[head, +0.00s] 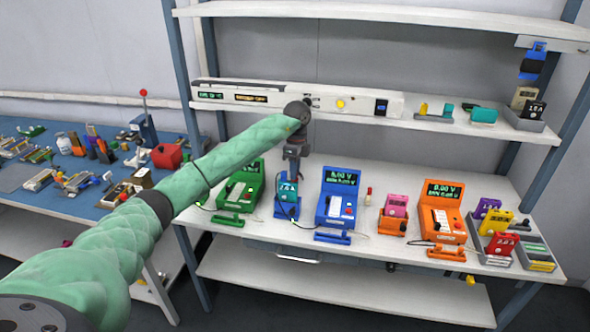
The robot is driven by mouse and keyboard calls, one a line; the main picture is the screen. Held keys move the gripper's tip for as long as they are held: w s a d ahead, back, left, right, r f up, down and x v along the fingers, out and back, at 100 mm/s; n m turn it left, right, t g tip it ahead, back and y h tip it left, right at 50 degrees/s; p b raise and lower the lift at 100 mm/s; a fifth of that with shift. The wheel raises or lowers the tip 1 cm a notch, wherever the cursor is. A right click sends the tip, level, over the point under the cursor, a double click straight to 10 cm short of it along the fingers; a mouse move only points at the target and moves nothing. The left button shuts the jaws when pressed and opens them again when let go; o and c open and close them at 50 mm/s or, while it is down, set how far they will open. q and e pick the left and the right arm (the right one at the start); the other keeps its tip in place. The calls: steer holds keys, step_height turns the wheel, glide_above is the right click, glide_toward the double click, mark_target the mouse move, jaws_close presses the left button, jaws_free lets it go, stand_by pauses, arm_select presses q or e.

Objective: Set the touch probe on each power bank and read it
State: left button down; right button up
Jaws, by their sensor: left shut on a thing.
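My left gripper (291,170) points down over the lower shelf, shut on a small teal power bank (287,190). The teal bank is at a blue cradle (287,210); whether it is fully seated I cannot tell. A pink power bank (396,205) stands in an orange cradle (391,224). Green (239,187), blue (338,200) and orange (440,215) meters stand on the shelf, the blue and orange ones showing volt readings. A green (232,220), a blue (332,237) and an orange (446,253) bar-shaped piece, perhaps probes, lie before them. My right gripper is not in view.
Purple (487,207), yellow (495,222) and red (502,243) banks stand in a tray at the right. A white instrument bar (350,104) runs along the shelf above. A cluttered blue bench (75,207) is at the left. The bottom shelf (350,285) is mostly clear.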

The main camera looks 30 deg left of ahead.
arm_select(q)
steer(key=shift+s+f, duration=0.1)
steer(key=shift+f, duration=0.4)
stand_by(0.6)
steer(key=shift+r, duration=0.15)
stand_by(1.6)
steer(key=shift+w+a+r+p, duration=0.15)
steer(key=shift+r+p, duration=0.5)
steer(key=shift+r, duration=0.75)
steer(key=shift+w+d+r+p, duration=0.1)
steer(key=shift+w+r+p, duration=0.15)
steer(key=shift+r+p, duration=0.8)
steer(key=shift+r+b, duration=0.4)
steer(key=shift+r+p, duration=0.5)
steer(key=shift+r, duration=0.5)
steer(key=shift+s+a+b, duration=0.3)
steer(key=shift+s+a, duration=1.2)
steer(key=shift+a, duration=4.5)
steer(key=shift+s+a+b, duration=0.35)
steer(key=shift+s+a, duration=1.15)
steer(key=shift+a, duration=4.5)
steer(key=shift+s+a+b, duration=0.3)
steer(key=shift+s+a, duration=1.2)
steer(key=shift+a, duration=4.5)
